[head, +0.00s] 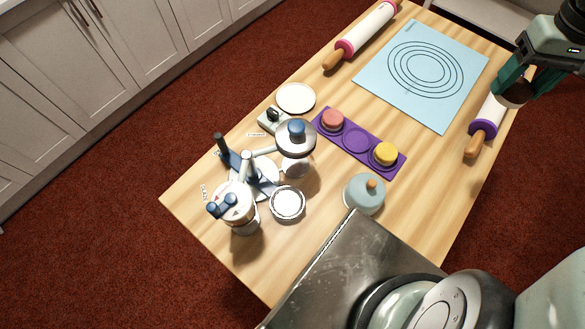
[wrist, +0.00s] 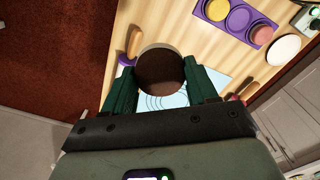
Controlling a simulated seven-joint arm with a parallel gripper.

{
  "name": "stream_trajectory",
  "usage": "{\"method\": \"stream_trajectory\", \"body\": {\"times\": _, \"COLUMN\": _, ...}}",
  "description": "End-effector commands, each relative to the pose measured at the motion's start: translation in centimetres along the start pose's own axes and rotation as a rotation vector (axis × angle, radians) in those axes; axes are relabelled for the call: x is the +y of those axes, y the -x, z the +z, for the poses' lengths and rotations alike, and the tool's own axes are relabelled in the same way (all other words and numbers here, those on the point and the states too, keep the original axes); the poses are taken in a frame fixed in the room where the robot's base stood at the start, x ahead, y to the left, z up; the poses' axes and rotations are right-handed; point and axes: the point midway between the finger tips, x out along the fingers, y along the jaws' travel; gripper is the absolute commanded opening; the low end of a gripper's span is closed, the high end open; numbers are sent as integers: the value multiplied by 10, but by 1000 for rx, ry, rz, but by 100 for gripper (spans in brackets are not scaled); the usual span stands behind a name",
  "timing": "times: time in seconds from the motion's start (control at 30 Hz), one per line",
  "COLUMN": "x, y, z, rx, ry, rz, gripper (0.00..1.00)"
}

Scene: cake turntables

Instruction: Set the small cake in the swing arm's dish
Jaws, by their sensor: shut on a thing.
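My gripper (head: 518,88) is at the far right of the head view, held up near the purple-handled rolling pin. It is shut on a small round dark-brown cake (head: 512,95), which also shows between the fingers in the wrist view (wrist: 160,72). The swing-arm stand (head: 240,172) is at the table's left end, far from my gripper, with dark blue posts and pale arms. A round white dish with a metallic rim (head: 287,204) is beside it. I cannot tell whether an arm carries this dish. A blue-knobbed lid (head: 296,138) partly hides the parts beneath it.
A purple tray (head: 339,143) holds a pink cake (head: 333,119) and a yellow cake (head: 384,153), with an empty middle well. A pale blue dome (head: 363,196), a white plate (head: 295,98), a blue mat (head: 440,108) and rolling pins (head: 366,32) (head: 485,128) occupy the table.

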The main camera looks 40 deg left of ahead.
Motion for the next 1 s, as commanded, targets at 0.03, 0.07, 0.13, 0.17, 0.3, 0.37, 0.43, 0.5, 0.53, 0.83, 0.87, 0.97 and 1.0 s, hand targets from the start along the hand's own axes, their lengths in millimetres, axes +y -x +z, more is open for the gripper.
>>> {"method": "stream_trajectory", "body": {"times": 0.03, "x": 13, "y": 12, "z": 8, "rx": 2, "ry": -79, "rz": 3, "gripper": 29}}
{"method": "stream_trajectory", "body": {"times": 0.07, "x": 19, "y": 18, "z": 12, "rx": 3, "ry": -121, "rz": 3, "gripper": 29}}
{"method": "stream_trajectory", "body": {"times": 0.13, "x": 30, "y": 30, "z": 21, "rx": 2, "ry": -212, "rz": 2, "gripper": 29}}
{"method": "stream_trajectory", "body": {"times": 0.17, "x": 34, "y": 35, "z": 25, "rx": 1, "ry": -248, "rz": 3, "gripper": 29}}
{"method": "stream_trajectory", "body": {"times": 0.3, "x": 50, "y": 53, "z": 40, "rx": -2, "ry": -384, "rz": 2, "gripper": 29}}
{"method": "stream_trajectory", "body": {"times": 0.37, "x": 56, "y": 60, "z": 46, "rx": -3, "ry": -436, "rz": 1, "gripper": 29}}
{"method": "stream_trajectory", "body": {"times": 0.43, "x": 60, "y": 66, "z": 52, "rx": -3, "ry": -479, "rz": 1, "gripper": 29}}
{"method": "stream_trajectory", "body": {"times": 0.5, "x": 64, "y": 72, "z": 57, "rx": -4, "ry": -523, "rz": 2, "gripper": 29}}
{"method": "stream_trajectory", "body": {"times": 0.53, "x": 66, "y": 74, "z": 59, "rx": -4, "ry": -540, "rz": 2, "gripper": 29}}
{"method": "stream_trajectory", "body": {"times": 0.83, "x": 48, "y": 67, "z": 52, "rx": -8, "ry": -507, "rz": 0, "gripper": 29}}
{"method": "stream_trajectory", "body": {"times": 0.87, "x": 45, "y": 65, "z": 50, "rx": -8, "ry": -494, "rz": 0, "gripper": 29}}
{"method": "stream_trajectory", "body": {"times": 0.97, "x": 30, "y": 57, "z": 42, "rx": -8, "ry": -445, "rz": -1, "gripper": 29}}
{"method": "stream_trajectory", "body": {"times": 1.0, "x": 24, "y": 53, "z": 39, "rx": -8, "ry": -422, "rz": -1, "gripper": 29}}
